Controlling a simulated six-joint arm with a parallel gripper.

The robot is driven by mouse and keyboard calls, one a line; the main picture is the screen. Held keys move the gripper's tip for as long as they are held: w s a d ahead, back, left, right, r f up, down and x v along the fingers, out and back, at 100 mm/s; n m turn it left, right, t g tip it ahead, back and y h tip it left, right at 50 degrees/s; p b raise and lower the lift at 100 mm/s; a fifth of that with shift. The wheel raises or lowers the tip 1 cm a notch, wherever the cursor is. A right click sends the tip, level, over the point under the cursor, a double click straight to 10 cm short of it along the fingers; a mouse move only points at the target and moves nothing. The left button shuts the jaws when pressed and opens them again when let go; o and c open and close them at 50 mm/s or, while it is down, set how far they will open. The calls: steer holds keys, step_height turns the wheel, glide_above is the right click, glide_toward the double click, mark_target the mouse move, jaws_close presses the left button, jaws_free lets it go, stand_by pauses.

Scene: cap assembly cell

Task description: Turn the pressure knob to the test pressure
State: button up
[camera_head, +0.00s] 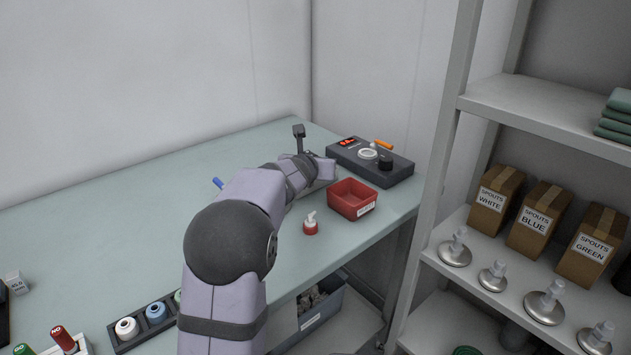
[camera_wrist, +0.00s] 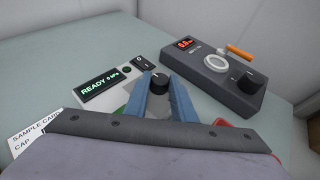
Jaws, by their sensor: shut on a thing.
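The pressure unit (camera_wrist: 130,72) is a light grey box in the wrist view. Its green display (camera_wrist: 103,85) reads READY and what looks like 0 kPa. The black pressure knob (camera_wrist: 158,80) stands on its top with a pale pointer mark. My gripper (camera_wrist: 161,88) has its blue fingers on either side of the knob and is shut on it. In the head view my arm hides the fingertips and most of this unit.
A dark tester (camera_head: 395,165) with a red display, white ring, black knob and orange lever stands beside the unit. A red bin (camera_head: 352,212) and a red-and-white capped piece (camera_head: 311,228) are near the front edge. A sample card (camera_wrist: 30,132) lies left. Shelves (camera_head: 530,100) stand at right.

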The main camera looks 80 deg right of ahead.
steer(key=shift+s+f+n+t+b, duration=0.15)
steer(key=shift+n+t+b, duration=0.35)
steer(key=shift+b, duration=0.75)
steer(key=shift+s+r+n+t+b, duration=0.1)
steer(key=shift+n+t+b, duration=0.35)
steer(key=shift+b, duration=0.75)
steer(key=shift+n+t+b, duration=0.25)
steer(key=shift+t+b, duration=0.2)
steer(key=shift+b, duration=0.15)
steer(key=shift+n+t+b, duration=0.55)
steer(key=shift+n+t, duration=0.05)
steer(key=shift+t, duration=0.1)
steer(key=o, duration=1.1)
steer(key=shift+c, duration=0.2)
steer(key=shift+v, duration=3.75)
